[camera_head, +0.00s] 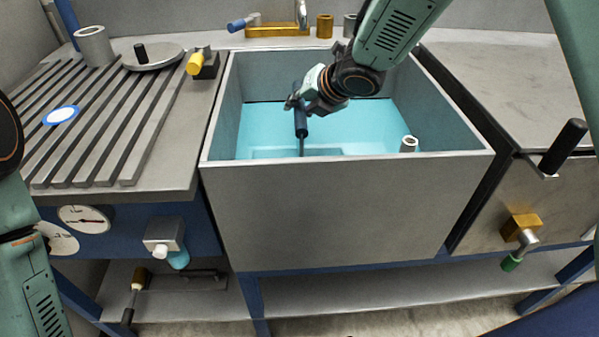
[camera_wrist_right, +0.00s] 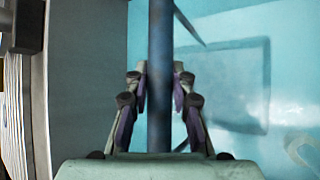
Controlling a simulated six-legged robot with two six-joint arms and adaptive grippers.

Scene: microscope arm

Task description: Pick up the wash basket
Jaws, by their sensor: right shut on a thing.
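The wash basket shows as a blurred square outline (camera_head: 270,153) under the blue water in the sink, near its front wall. Its dark upright handle (camera_head: 301,124) rises out of the water. My right gripper (camera_head: 299,102) is shut around the upper part of this handle. In the right wrist view, the handle runs between both fingers (camera_wrist_right: 160,85), and the square basket outline (camera_wrist_right: 236,85) lies to the right under the water. The basket's underside is hidden. My left arm shows at the left edge, but its gripper is out of view.
The grey sink (camera_head: 345,200) has high walls around the handle. A small grey cylinder (camera_head: 408,145) stands at its front right. A slatted drainboard (camera_head: 110,120) with a lidded plate (camera_head: 153,57) is on the left. A flat cover (camera_head: 510,85) is on the right.

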